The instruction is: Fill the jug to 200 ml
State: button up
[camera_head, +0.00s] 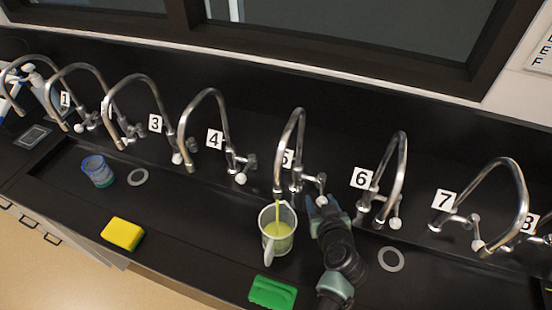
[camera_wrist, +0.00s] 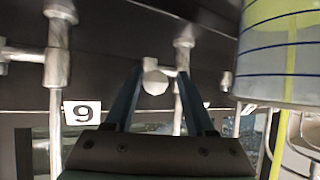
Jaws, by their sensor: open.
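A clear jug (camera_head: 279,242) stands upright under tap 5 (camera_head: 300,125), its handle toward the front. A thin yellow-green stream (camera_head: 278,204) runs from the spout into it, and yellow-green liquid shows inside. In the wrist view, which looks upside down, the jug (camera_wrist: 290,60) is at upper right with blue level lines and the stream; the liquid surface against the lines cannot be read. My gripper (camera_head: 321,202) is open just right of the jug, at tap 5's valve. In the wrist view a round pale knob (camera_wrist: 155,82) lies between its fingers (camera_wrist: 158,95); contact cannot be told.
Numbered taps line the back of the black sink, with tap 6 (camera_head: 390,180) close right of my arm. A yellow sponge (camera_head: 122,234), a green block (camera_head: 272,292) and a blue-tinted cup (camera_head: 98,171) stand apart. A drain ring (camera_head: 391,259) lies right of my arm.

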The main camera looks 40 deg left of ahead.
jog(key=a+p+v, duration=0.1)
jog(key=p+v, duration=0.2)
jog(key=v, duration=0.3)
jog(key=shift+s+d+r, duration=0.25)
jog(key=shift+s, duration=0.35)
dwell(0.7)
